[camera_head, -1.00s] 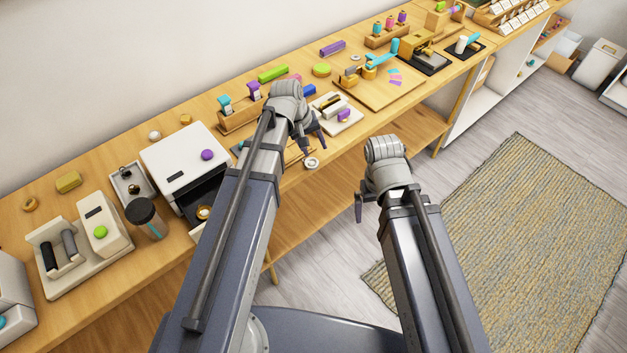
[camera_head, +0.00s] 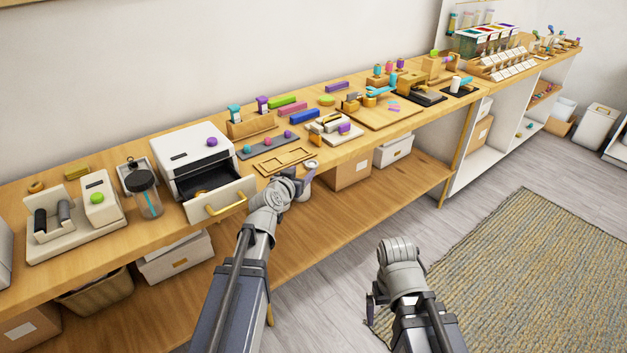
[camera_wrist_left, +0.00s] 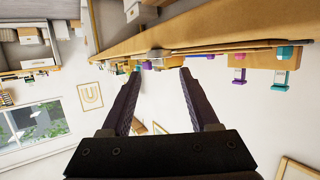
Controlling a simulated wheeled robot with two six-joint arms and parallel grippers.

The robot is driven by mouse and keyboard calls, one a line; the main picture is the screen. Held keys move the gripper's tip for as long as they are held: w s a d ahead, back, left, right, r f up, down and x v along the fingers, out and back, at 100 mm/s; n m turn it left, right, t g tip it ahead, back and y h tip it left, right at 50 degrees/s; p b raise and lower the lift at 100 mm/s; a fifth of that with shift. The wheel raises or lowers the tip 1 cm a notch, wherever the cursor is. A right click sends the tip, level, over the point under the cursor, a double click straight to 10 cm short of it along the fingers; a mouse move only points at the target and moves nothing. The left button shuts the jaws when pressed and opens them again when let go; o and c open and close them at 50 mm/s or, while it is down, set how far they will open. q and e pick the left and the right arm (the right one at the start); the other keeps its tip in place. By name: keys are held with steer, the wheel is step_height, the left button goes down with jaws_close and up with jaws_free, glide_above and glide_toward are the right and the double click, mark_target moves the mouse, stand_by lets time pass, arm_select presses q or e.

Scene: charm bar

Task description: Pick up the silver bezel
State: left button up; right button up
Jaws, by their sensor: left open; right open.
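A small round silver piece, which looks like the silver bezel (camera_head: 311,164), lies at the table's front edge, right of the wooden frame tray. A silver rounded shape, probably the same bezel (camera_wrist_left: 157,53), shows at the table edge in the left wrist view, just beyond the fingertips. My left gripper (camera_head: 297,186) is open and empty, just in front of the table edge and close to the bezel. Its two spread fingers (camera_wrist_left: 160,74) show in the wrist view with nothing between them. My right gripper (camera_head: 372,303) hangs over the floor, away from the table.
A white box with an open drawer (camera_head: 222,200) juts out left of my left gripper. A wooden frame tray (camera_head: 285,162) lies behind the gripper. Boxes stand on the lower shelf.

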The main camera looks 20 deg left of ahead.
mark_target(313, 162)
arm_select(q)
steer(key=shift+b+x, duration=1.15)
steer(key=shift+x, duration=2.9)
steer(key=shift+s+d, duration=0.1)
jaws_close()
step_height(313, 162, up, 16)
steer(key=p, duration=1.5)
steer(key=shift+p, duration=0.4)
